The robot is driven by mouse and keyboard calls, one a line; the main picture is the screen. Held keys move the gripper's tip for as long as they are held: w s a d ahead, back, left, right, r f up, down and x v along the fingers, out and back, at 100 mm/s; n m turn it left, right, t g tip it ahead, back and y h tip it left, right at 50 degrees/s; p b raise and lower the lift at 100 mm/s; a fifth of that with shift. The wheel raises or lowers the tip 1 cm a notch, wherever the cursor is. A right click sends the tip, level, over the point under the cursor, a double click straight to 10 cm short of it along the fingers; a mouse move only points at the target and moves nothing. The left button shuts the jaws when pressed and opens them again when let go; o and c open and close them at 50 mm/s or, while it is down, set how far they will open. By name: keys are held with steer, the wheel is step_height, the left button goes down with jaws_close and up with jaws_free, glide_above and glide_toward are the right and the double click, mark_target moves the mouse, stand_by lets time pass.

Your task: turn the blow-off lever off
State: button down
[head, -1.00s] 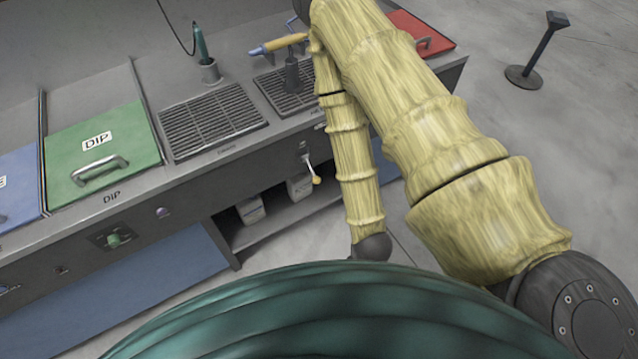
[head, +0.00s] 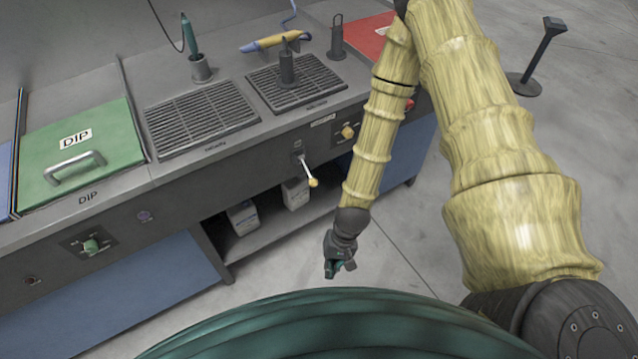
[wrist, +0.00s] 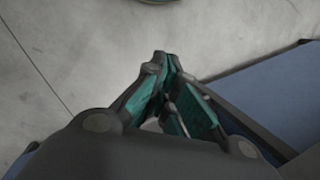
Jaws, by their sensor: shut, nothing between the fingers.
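The blow-off lever (head: 309,173) is a short pale rod with a yellow knob, on the dark front panel of the bench below the right-hand grate. It slants down and to the right from its pivot. My gripper (head: 331,271) hangs below and to the right of the lever, in front of the bench, apart from it. The teal fingers (wrist: 166,75) meet at their tips in the wrist view, with nothing between them. The wrist view shows floor and a blue panel beyond, and no lever.
A yellow knob (head: 347,132) sits on the panel right of the lever. White containers (head: 243,217) stand on the open shelf below. The green DIP lid (head: 82,152) is at left. A post (head: 538,60) stands on the floor at right. Floor before the bench is clear.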

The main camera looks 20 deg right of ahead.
mark_target(308, 172)
steer(key=w+d+f+m+t+y+b, duration=0.1)
steer(key=w+d+m+y+b, duration=0.15)
steer(key=w+b, duration=0.45)
steer(key=w+d+f+m+t+y+b, duration=0.1)
steer(key=w+m+y+b, duration=0.2)
steer(key=w, duration=0.8)
steer(key=w+d+r+t+y+b, duration=0.1)
steer(key=w+d+r+y+b, duration=0.1)
steer(key=d, duration=0.5)
steer(key=w+d+r+t+y+b, duration=0.2)
steer(key=w+d+r+y+b, duration=0.1)
steer(key=w+d+r+b, duration=0.2)
steer(key=w+d+r, duration=0.1)
steer(key=w+d, duration=0.1)
steer(key=shift+w+d+r+b, duration=0.15)
steer(key=shift+w+r+b, duration=0.15)
steer(key=shift+w, duration=0.1)
steer(key=a, duration=0.9)
steer(key=shift+s+a+f+b, duration=0.25)
steer(key=shift+f+b, duration=0.15)
